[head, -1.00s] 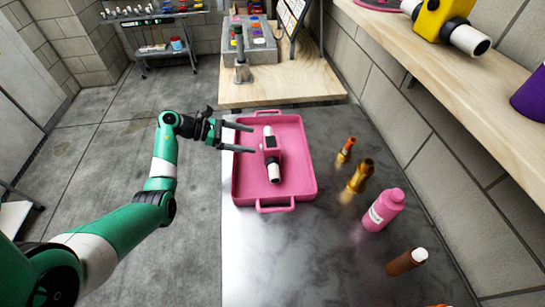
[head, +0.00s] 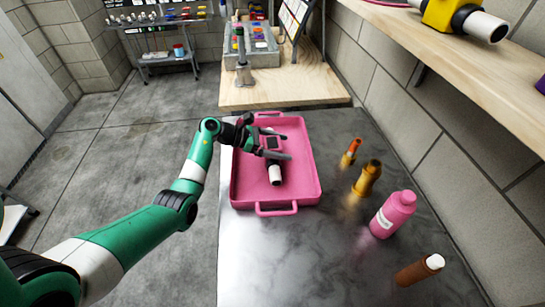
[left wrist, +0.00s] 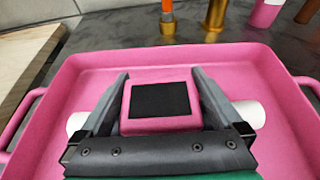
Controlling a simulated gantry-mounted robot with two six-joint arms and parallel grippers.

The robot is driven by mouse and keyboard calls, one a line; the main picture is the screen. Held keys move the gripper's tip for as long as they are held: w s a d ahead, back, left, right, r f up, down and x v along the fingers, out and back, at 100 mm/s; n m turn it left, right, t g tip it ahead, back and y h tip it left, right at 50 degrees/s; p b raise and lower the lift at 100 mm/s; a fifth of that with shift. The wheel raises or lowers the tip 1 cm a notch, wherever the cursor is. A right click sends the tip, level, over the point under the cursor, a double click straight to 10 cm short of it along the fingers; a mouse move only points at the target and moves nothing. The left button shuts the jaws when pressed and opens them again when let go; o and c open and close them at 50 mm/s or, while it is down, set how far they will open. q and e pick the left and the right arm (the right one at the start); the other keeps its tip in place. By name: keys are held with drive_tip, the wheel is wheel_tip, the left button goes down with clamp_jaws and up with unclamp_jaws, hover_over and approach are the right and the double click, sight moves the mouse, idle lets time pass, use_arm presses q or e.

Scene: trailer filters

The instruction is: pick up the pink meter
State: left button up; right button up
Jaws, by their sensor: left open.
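The pink meter, with a dark square screen and white pipe ends, lies in the pink tray (head: 308,190). In the head view its near white end (head: 275,175) shows, while my gripper hides part of its body. In the left wrist view the pink meter (left wrist: 160,123) sits between the two fingers, screen facing the camera. My left gripper (head: 288,146) is open over the tray, its fingers on either side of the meter's body; it also shows in the left wrist view (left wrist: 160,80). I cannot tell whether the fingers touch the meter. My right gripper is not in view.
Right of the tray stand a small orange-topped fitting (head: 350,152), a brass fitting (head: 367,178), a pink bottle (head: 393,214) and a brown bottle (head: 420,269). A wooden shelf (head: 480,70) with a yellow meter (head: 446,14) overhangs at right. The near metal tabletop (head: 290,260) is clear.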

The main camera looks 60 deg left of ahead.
use_arm(q)
drive_tip(key=c, duration=1.3)
drive_tip(key=shift+r, duration=0.1)
drive_tip(key=shift+r+p, duration=0.3)
drive_tip(key=shift+p, duration=0.05)
drive_tip(key=r+p, duration=0.3)
drive_tip(key=r, duration=0.1)
drive_tip(key=shift+s+d, duration=0.25)
drive_tip(key=shift+s, duration=0.05)
drive_tip(key=s+d+r+p, duration=0.2)
drive_tip(key=s+d, duration=0.1)
drive_tip(key=s+d+r+p, duration=0.2)
drive_tip(key=s+d+r, duration=0.1)
drive_tip(key=s+d+r+p, duration=0.2)
drive_tip(key=s+d+r, duration=0.1)
drive_tip(key=shift+s+d+r, duration=0.1)
drive_tip(key=shift+s+d, duration=0.05)
drive_tip(key=shift+d, duration=0.1)
